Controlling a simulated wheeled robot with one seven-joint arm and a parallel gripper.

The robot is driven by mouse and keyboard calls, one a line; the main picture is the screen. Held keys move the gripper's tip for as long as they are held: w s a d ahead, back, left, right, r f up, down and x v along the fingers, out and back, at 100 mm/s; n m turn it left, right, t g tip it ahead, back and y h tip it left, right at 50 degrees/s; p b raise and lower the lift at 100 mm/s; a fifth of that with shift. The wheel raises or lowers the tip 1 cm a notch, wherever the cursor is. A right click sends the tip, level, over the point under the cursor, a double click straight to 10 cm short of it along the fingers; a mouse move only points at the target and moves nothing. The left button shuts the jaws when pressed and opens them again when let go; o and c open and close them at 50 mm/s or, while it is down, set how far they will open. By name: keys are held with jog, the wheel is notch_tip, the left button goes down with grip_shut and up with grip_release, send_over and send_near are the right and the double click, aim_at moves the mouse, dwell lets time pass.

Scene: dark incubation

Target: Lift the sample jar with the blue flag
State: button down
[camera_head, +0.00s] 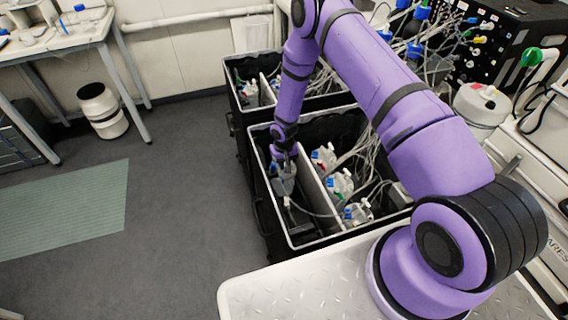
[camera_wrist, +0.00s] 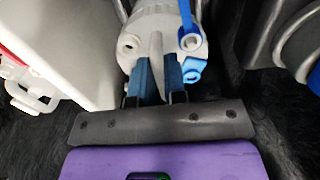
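The sample jar (camera_head: 285,181) is pale and stands in the narrow left compartment of the near black case. A blue flag (camera_wrist: 186,24) rises from its top at the right in the wrist view, above a white port and a light blue fitting. My gripper (camera_head: 284,154) reaches down to the top of the jar. In the wrist view my gripper's two dark blue fingers (camera_wrist: 158,68) lie close on either side of a pale upright part of the jar's top and look shut on it. The jar's lower part is hidden.
A white divider (camera_wrist: 62,50) is close on the left. Several jars with tubing, one with a red cap (camera_head: 323,157), stand in the right compartment. The case rim (camera_head: 258,185) and a dark wall (camera_wrist: 275,30) are near. A second case (camera_head: 232,90) stands behind.

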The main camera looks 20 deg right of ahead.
jog(key=shift+r, duration=0.15)
notch_tip(320, 180, up, 33)
dwell(3.3)
